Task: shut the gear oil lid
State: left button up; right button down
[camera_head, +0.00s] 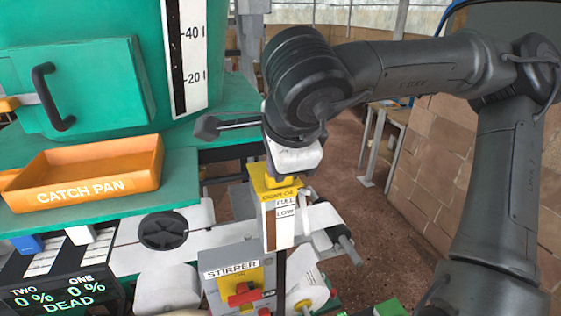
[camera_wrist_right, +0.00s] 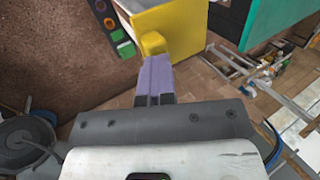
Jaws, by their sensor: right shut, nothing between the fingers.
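The gear oil box (camera_head: 277,222) stands in the middle of the head view, with a yellow top and a white gauge marked FULL and LOW. Its yellow lid part (camera_head: 262,180) lies right below my right wrist, which hides some of it. In the right wrist view a yellow body (camera_wrist_right: 180,28) with a small yellow tab (camera_wrist_right: 153,43) shows ahead. My right gripper (camera_wrist_right: 155,62) has its purple fingers shut and empty, with the tips at the tab, seemingly touching it. I cannot tell how far the lid is open. My left gripper is out of view.
An orange catch pan (camera_head: 85,178) sits on a green shelf at left. A dark-handled lever (camera_head: 220,126) lies beside my right wrist. A brick wall stands at right.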

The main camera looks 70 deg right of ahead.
jog(key=shift+s+a+f, duration=0.15)
jog(key=shift+f, duration=0.05)
jog(key=shift+s+a+r, duration=0.5)
jog(key=shift+a, duration=0.15)
jog(key=s+a+r+p, duration=0.2)
jog(key=s+a+r, duration=0.1)
jog(key=s+a, duration=0.2)
jog(key=shift+s+a+r, duration=0.2)
jog(key=shift+a+r, duration=0.1)
jog(key=shift+a, duration=0.55)
jog(key=shift+d, duration=0.1)
